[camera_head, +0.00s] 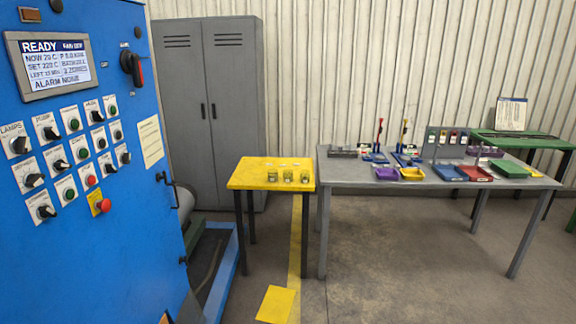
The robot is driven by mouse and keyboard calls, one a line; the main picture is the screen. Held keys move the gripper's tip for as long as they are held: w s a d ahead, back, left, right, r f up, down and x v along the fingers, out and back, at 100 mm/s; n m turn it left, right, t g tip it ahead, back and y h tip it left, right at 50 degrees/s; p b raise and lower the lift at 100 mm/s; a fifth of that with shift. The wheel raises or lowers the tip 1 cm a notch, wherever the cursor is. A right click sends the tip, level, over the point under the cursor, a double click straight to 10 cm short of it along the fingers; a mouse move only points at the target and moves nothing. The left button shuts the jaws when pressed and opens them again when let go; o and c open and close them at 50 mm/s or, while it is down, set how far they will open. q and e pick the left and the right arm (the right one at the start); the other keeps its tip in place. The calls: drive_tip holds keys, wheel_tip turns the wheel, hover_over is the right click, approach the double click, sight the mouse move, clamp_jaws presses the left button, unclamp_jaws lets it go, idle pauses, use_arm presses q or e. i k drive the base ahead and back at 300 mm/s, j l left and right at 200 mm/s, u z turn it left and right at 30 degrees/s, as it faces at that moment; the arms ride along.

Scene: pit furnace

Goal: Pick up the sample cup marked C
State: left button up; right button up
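Three small greenish sample cups stand in a row near the front edge of a yellow table (247,174): a left cup (272,176), a middle cup (288,176) and a right cup (304,177). Small pale marks lie on the tabletop behind them. The letters are too small to read, so I cannot tell which cup is marked C. Neither of my grippers is in view.
A blue control cabinet (95,215) with a lit screen (57,62) fills the left side. A grey locker (215,100) stands behind. A grey table (345,175) with trays and tools adjoins the yellow table on the right. Floor in front is mostly clear.

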sight(305, 177)
drive_tip(key=i, duration=1.65)
drive_tip(key=i+u, duration=0.1)
drive_tip(key=i, duration=0.7)
drive_tip(key=i+l+u, duration=0.15)
drive_tip(key=i, duration=0.6)
